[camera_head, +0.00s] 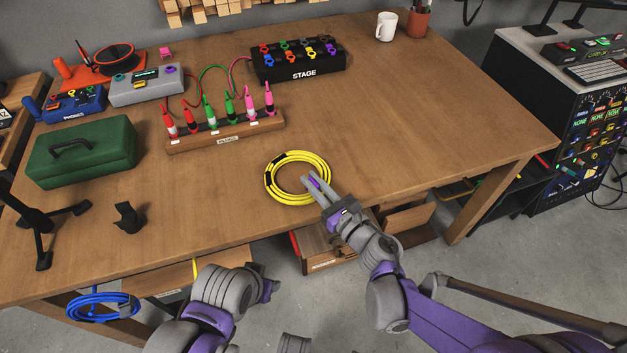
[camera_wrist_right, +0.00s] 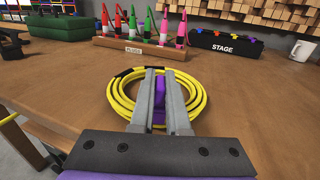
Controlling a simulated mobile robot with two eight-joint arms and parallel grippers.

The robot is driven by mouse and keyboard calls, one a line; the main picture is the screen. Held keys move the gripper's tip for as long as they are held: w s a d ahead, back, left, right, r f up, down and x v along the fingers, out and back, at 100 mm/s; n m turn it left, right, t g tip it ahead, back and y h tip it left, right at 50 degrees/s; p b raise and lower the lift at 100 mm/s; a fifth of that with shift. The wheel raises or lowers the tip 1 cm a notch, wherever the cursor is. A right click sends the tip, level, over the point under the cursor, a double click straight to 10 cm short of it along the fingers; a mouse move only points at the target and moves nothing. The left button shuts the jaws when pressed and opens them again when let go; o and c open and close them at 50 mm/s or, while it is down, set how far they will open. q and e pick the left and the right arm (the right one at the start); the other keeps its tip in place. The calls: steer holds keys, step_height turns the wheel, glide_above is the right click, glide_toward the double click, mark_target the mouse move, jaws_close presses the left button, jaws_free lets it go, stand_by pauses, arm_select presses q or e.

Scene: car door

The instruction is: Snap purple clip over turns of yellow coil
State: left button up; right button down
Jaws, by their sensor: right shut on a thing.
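The yellow coil (camera_head: 270,182) lies flat on the wooden table near its front edge, with dark bands around its turns. It also shows in the right wrist view (camera_wrist_right: 197,101). The purple clip (camera_head: 314,183) is between the fingers of my right gripper (camera_head: 311,182). In the wrist view the clip (camera_wrist_right: 159,100) sits between the two grey fingers, over the coil's near side. The fingers hide part of the coil, and I cannot tell whether the clip touches it. My left arm shows at the bottom, but its fingers cannot be made out.
A wooden rack (camera_head: 226,136) of colored plugs stands behind the coil, with the black STAGE box (camera_head: 300,62) farther back. A green case (camera_head: 83,150), a black stand (camera_head: 42,228) and a small black piece (camera_head: 129,217) are at left. The table right of the coil is clear.

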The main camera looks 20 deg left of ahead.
steer(key=shift+f+b, duration=0.4)
steer(key=shift+f, duration=0.25)
steer(key=c, duration=0.8)
jaws_free()
steer(key=shift+d, duration=0.1)
steer(key=v, duration=1)
steer(key=shift+s+d+p, duration=0.2)
steer(key=shift+s+p, duration=0.05)
steer(key=shift+p, duration=0.05)
